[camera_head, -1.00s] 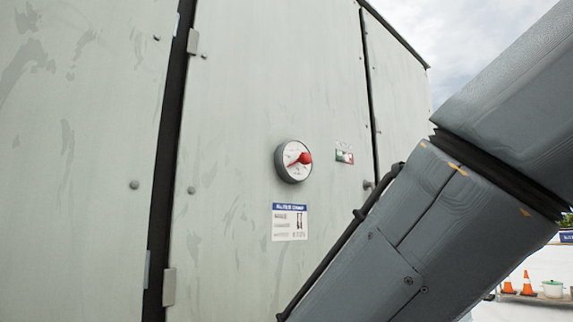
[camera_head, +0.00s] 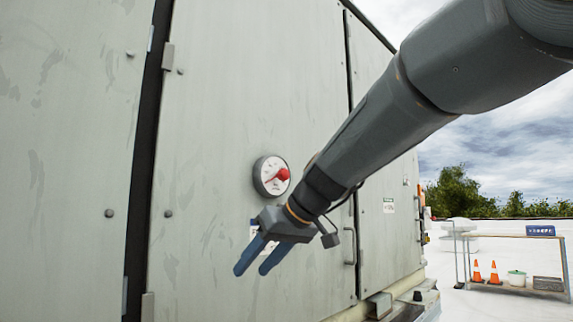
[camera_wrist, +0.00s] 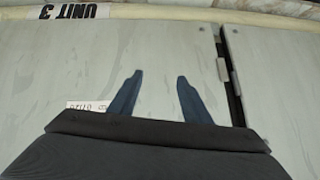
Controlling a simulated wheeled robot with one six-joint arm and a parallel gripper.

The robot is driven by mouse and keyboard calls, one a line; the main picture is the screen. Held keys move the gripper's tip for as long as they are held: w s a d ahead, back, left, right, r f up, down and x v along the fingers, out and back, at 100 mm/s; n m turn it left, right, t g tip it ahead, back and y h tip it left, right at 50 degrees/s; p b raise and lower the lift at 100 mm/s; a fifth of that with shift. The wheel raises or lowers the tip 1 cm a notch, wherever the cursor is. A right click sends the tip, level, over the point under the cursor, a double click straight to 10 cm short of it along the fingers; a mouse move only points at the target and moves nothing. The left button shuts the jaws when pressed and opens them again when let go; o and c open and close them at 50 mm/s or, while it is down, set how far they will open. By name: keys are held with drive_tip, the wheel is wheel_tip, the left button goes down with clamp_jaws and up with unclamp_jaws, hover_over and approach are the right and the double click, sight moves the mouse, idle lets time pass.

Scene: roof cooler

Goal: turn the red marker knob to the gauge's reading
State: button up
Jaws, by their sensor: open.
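The round gauge (camera_head: 264,176) with a grey rim and white dial is on the pale grey-green cabinet door. The red marker knob (camera_head: 283,174) stands out from the dial's front, with a red pointer reaching left and down from it. The dial's marks are too small to read. My gripper (camera_head: 252,271) hangs in front of the door, below the gauge, its two blue fingers open, empty and pointing down and left. In the wrist view my open fingers (camera_wrist: 156,78) are against the door; the gauge and knob are not seen there.
The cabinet door (camera_head: 205,90) fills the middle, with dark seams on both sides. A door handle (camera_head: 350,246) is right of my gripper. Orange cones (camera_head: 476,271) and a railed stand are far right. The wrist view shows a "UNIT 3" label (camera_wrist: 82,12).

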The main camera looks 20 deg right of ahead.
sight(286, 173)
drive_tip(key=w+d+r+n+t+p, duration=0.1)
drive_tip(key=w+d+r+t+p, duration=0.15)
drive_tip(key=d+r, duration=0.65)
drive_tip(key=w+d+r+n+t+p, duration=0.1)
drive_tip(key=d+r+t, duration=0.25)
drive_tip(key=r, duration=1.25)
drive_tip(key=shift+g, duration=0.4)
drive_tip(key=x, duration=0.8)
drive_tip(key=shift+w+d+p, duration=0.1)
drive_tip(key=shift+d+p, duration=0.05)
drive_tip(key=shift+p, duration=0.15)
drive_tip(key=shift+c, duration=0.2)
drive_tip(key=c, duration=1)
